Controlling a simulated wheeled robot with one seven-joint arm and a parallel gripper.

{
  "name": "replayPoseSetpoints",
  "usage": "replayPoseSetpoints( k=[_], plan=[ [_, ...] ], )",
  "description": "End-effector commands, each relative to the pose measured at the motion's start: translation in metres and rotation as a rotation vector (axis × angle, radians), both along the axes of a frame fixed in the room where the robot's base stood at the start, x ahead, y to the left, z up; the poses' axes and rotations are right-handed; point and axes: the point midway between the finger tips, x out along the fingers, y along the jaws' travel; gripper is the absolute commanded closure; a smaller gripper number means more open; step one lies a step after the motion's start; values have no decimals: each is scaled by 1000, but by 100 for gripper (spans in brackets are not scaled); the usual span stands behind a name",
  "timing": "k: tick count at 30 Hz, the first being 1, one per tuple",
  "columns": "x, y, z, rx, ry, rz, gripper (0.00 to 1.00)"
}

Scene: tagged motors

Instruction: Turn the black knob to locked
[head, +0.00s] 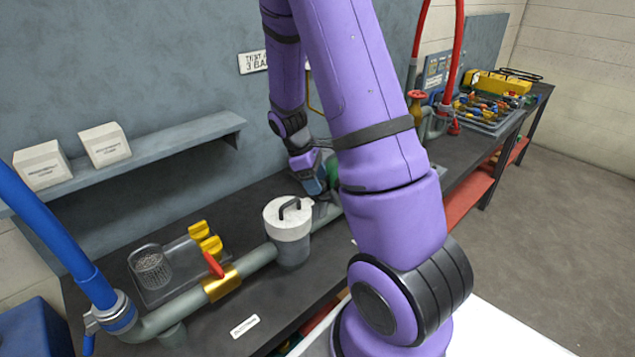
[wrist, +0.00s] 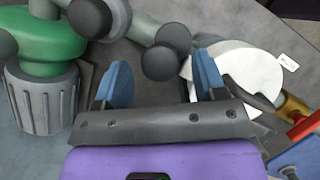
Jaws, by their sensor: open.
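Several round dark knobs show in the wrist view, by a green housing (wrist: 45,40) and grey pipework. One dark knob (wrist: 160,63) lies in line with the gap between my fingers, another dark knob (wrist: 174,38) is just behind it, and a third dark knob (wrist: 90,18) is at the upper left. I cannot tell which is the task's knob, or its setting. My gripper (wrist: 160,82) is open, with nothing seen between its blue fingertips. In the head view my gripper (head: 314,182) is low beside the pipe, and my arm hides most of that area.
A grey canister with a white lid (head: 275,215) stands close to my gripper; its lid (wrist: 250,72) is beside the right finger in the wrist view. A red-handled brass valve (head: 222,284) sits on the pipe. A grey shelf (head: 190,140) with white boxes runs along the wall.

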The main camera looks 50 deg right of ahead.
Motion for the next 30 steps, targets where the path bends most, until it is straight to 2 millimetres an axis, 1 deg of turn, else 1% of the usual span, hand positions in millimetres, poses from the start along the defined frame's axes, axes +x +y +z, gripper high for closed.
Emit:
replayPoseSetpoints(
  k=[4,12,13,19,26,30],
  plan=[
    [-3,-2,-7,0,0,0,36],
    [-3,-2,-8,0,-1,0,36],
    [-3,-2,-8,0,-1,0,38],
    [-3,-2,-8,-1,0,0,84],
    [-3,-2,-8,-1,0,-9,84],
    [-3,-2,-8,0,1,-46,84]
  ],
)
